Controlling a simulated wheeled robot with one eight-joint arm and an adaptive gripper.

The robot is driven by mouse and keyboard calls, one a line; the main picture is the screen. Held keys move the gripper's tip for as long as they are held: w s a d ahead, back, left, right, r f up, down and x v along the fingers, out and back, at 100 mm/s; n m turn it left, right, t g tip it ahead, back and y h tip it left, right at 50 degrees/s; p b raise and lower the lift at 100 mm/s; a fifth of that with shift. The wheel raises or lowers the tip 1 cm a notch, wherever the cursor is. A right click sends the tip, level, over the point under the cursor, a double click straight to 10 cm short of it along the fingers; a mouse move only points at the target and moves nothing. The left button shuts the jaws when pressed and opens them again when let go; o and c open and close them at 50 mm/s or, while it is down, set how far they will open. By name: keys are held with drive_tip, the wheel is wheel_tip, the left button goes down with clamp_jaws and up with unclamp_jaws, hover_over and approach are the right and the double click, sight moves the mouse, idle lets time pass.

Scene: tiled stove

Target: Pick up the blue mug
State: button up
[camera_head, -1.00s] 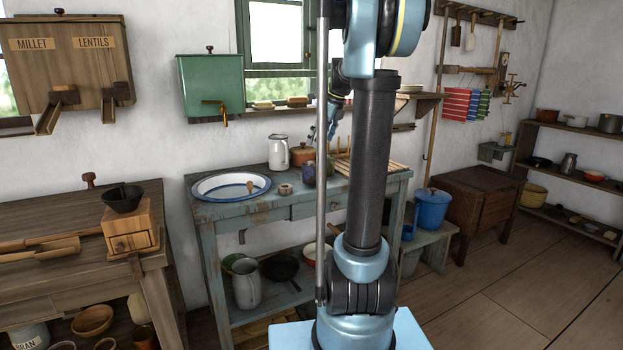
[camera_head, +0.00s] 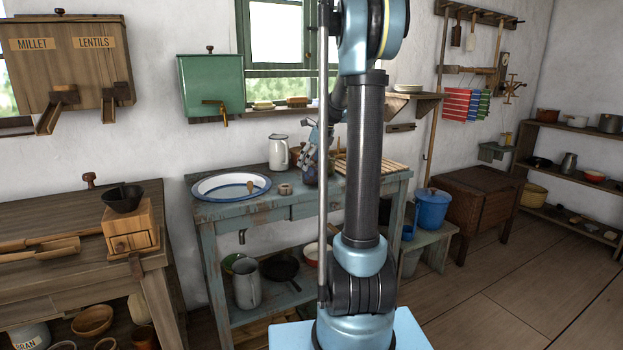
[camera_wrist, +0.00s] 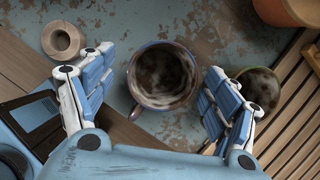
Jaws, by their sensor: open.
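The blue mug (camera_wrist: 162,76) stands on the worn blue table, seen from above in the wrist view. It has a blue rim, a dark mottled inside and a handle towards the lower left. My gripper (camera_wrist: 160,70) is open, with one finger on each side of the mug. A gap shows at the left finger; the right finger is close to the mug's side, and I cannot tell whether they touch. In the head view my gripper (camera_head: 311,146) is over the mug (camera_head: 311,178), partly hidden behind my arm.
A dark cup with a greenish rim (camera_wrist: 260,86) stands just beyond the right finger. A slatted rack (camera_wrist: 292,122) lies right and an orange-brown pot (camera_wrist: 290,8) is at the upper right. A small ring-shaped item (camera_wrist: 63,40) lies left. A white jug (camera_head: 279,153) and washbasin (camera_head: 230,186) share the table.

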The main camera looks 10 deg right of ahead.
sight(309, 173)
drive_tip(key=shift+d+x, duration=0.2)
drive_tip(key=shift+x, duration=1.2)
drive_tip(key=shift+d+x, duration=0.15)
drive_tip(key=shift+x, duration=1.25)
drive_tip(key=shift+s+f, duration=0.1)
drive_tip(key=shift+f, duration=0.05)
drive_tip(key=c, duration=1.2)
